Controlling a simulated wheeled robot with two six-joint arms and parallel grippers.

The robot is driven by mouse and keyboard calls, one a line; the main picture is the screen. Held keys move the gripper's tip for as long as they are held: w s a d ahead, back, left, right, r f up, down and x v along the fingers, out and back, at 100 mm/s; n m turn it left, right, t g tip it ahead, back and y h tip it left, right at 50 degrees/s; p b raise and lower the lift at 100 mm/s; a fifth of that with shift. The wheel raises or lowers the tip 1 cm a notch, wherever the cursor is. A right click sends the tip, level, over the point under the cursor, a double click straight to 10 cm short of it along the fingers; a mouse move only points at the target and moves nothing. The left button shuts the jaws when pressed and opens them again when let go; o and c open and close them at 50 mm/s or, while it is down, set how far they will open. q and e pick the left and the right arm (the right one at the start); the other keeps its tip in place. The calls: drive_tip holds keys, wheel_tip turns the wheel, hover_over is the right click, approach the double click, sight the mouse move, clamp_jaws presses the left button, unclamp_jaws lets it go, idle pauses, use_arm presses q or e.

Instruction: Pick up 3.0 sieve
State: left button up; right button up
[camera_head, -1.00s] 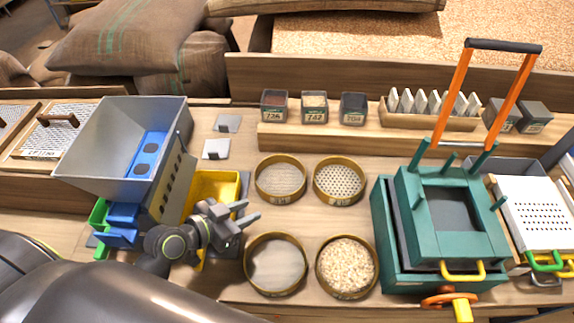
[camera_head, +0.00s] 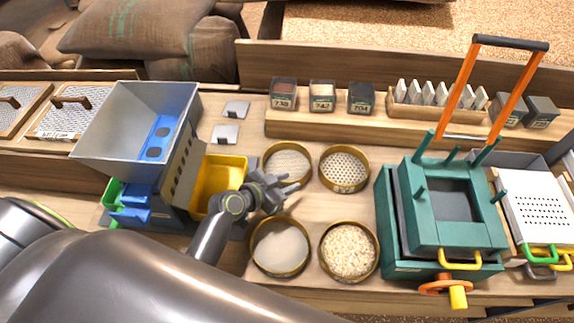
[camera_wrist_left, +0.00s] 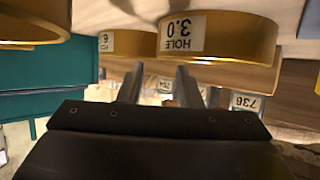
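The 3.0 sieve is a round, gold-rimmed sieve with a fine mesh (camera_head: 286,162), the back left one of a group of round sieves on the bench. Its label "HOLE 3.0" shows upside down on its gold wall in the left wrist view (camera_wrist_left: 222,37). My left gripper (camera_head: 284,187) is at its front edge in the head view, overlapping the near rim. In the left wrist view the two fingers (camera_wrist_left: 158,80) are apart with nothing between them, pointing towards the sieve. I cannot tell whether they touch it. My right gripper is not in view.
A coarse-holed sieve (camera_head: 344,168) stands right of it. An empty-looking sieve (camera_head: 280,248) and one full of grain (camera_head: 348,250) are in front. A yellow bin (camera_head: 222,183) and grey hopper (camera_head: 135,120) are left, a green machine (camera_head: 440,215) right. Labelled boxes (camera_head: 322,96) line the shelf behind.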

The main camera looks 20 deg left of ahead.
sight(299, 179)
use_arm(q)
drive_tip(key=shift+x, duration=2.7)
clamp_jaws()
drive_tip(key=shift+r, duration=0.1)
